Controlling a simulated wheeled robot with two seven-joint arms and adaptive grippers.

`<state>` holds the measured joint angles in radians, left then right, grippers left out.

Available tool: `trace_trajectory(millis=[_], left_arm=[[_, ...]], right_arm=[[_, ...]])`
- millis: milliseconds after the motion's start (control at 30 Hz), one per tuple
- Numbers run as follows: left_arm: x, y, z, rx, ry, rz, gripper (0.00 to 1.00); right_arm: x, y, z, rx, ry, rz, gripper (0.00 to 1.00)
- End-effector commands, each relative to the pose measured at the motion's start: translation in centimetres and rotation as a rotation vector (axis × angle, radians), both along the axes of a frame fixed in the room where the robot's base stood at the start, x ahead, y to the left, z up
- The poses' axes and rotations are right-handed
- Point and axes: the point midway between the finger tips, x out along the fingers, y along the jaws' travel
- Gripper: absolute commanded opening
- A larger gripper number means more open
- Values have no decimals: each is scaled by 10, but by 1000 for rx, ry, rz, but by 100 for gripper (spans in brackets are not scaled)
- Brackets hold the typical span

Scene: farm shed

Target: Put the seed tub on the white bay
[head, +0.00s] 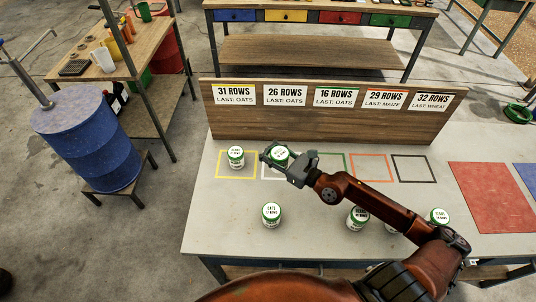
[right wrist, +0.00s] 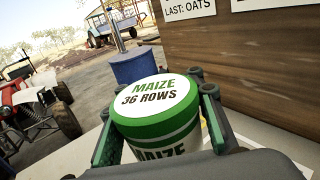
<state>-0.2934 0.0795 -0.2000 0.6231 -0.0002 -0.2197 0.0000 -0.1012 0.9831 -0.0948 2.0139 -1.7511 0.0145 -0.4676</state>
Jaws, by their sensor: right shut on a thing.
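My right gripper (head: 283,165) is shut on a white seed tub (head: 279,155) with a green lid, over the white bay (head: 264,178). In the right wrist view the held tub (right wrist: 158,108) reads "MAIZE 36 ROWS" and sits between the two fingers (right wrist: 160,125). The gripper and tub hide most of the white outline. I cannot tell whether the tub's base touches the table. My left gripper is not in view.
A similar tub (head: 236,158) stands in the yellow bay. Tubs stand nearer the front: one (head: 271,215) at left, others (head: 357,219) (head: 439,216) near my right arm. A wooden board (head: 330,125) with row signs stands behind the bays. The orange bay (head: 388,180) is empty.

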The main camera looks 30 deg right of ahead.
Motion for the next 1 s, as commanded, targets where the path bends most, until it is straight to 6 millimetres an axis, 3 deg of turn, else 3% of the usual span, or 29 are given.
trace_trajectory(millis=[100,267,367,767,1000], left_arm=[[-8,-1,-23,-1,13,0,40],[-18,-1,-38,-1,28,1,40],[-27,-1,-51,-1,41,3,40],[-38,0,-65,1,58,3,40],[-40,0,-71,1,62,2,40]], right_arm=[[14,-10,-14,-8,1,4,0],[32,-25,-21,-10,-1,4,0],[44,-36,-43,-10,0,2,0],[67,-55,-74,-2,-3,2,0],[67,-56,-104,2,-1,2,0]])
